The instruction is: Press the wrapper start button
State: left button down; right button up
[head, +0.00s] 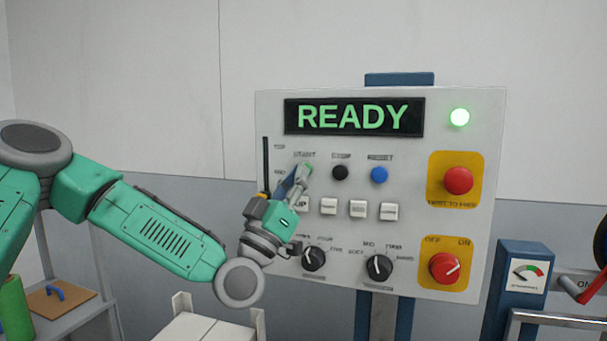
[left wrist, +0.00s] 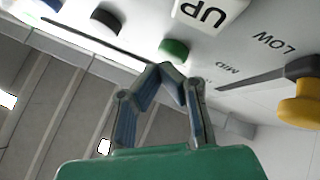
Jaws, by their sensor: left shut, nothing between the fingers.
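The wrapper control panel (head: 440,225) stands in front of me, its display (head: 354,117) reading READY in green. The START button lies under the START label at the upper left of the panel. My left gripper (head: 302,175) mostly covers it in the head view. In the left wrist view the green start button (left wrist: 174,48) shows just beyond the closed fingertips (left wrist: 161,68). The left fingers are shut and empty, pointing at the panel. The fingertips are very close to the button; I cannot tell whether they touch it. My right gripper is not in view.
Right of START are a black stop button (head: 340,172) and a blue reset button (head: 379,174). White keys (head: 358,209) and dark knobs (head: 379,268) lie below.

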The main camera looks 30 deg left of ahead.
pick_arm(q)
jog(key=shift+w+a+y, duration=0.15)
jog(key=shift+w+y, duration=0.15)
jog(key=shift+w, duration=0.15)
dwell(0.6)
jog(key=shift+s, duration=0.1)
jog(key=shift+s+d+b, duration=0.2)
jog(key=shift+s+b, duration=0.15)
jog(key=shift+s, duration=0.45)
